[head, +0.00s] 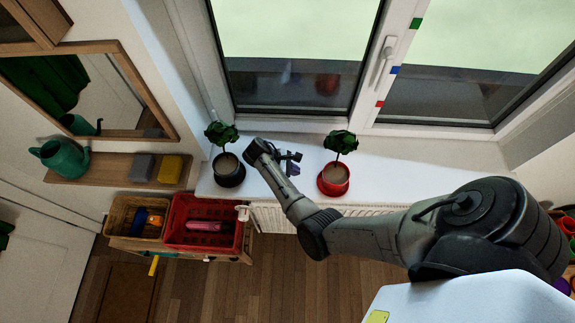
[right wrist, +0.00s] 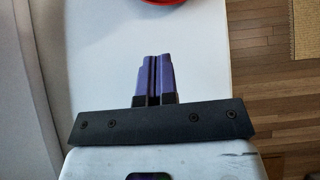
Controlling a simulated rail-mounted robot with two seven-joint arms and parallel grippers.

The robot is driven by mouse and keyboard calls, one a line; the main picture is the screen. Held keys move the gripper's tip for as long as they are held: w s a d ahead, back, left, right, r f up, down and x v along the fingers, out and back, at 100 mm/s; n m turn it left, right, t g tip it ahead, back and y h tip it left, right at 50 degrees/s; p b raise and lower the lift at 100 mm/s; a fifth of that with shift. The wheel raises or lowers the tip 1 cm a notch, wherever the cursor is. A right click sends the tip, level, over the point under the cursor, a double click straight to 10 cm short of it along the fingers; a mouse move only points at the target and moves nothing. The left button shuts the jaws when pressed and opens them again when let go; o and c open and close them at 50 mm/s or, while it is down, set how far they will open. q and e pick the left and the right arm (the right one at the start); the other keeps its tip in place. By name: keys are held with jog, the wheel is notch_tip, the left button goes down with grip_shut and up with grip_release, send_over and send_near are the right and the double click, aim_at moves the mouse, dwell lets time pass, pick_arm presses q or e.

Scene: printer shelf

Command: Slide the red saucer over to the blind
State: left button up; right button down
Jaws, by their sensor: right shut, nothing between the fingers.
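The red saucer (head: 333,193) is on the white windowsill in the head view, under a red pot (head: 347,176) with a small green plant. Only a red edge (right wrist: 164,2) shows at the top of the right wrist view; I cannot tell whether it is saucer or pot. My right gripper (head: 296,157) is shut and empty above the sill, left of the red pot and apart from it. Its purple fingers (right wrist: 153,75) are together in the right wrist view. I cannot make out a blind. My left gripper is not in view.
A dark pot (head: 229,170) with a plant stands on the sill at left, near my right arm's wrist. The window handle (head: 386,52) is above the sill (head: 420,162), which is clear right of the red pot. A red crate (head: 177,236) stands below left.

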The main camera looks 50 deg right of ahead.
aim_at(319, 178)
jog(key=x, duration=0.3)
jog(key=shift+s+f, duration=0.1)
jog(key=shift+s+d+p, duration=0.3)
jog(key=shift+s+d, duration=0.15)
jog(key=shift+s, duration=0.15)
jog(key=shift+s+d+p, duration=0.25)
jog(key=shift+s+d, duration=0.15)
jog(key=shift+s, duration=0.25)
jog(key=shift+s+d+f, duration=0.15)
jog(key=shift+s+d, duration=0.2)
jog(key=shift+s, duration=0.15)
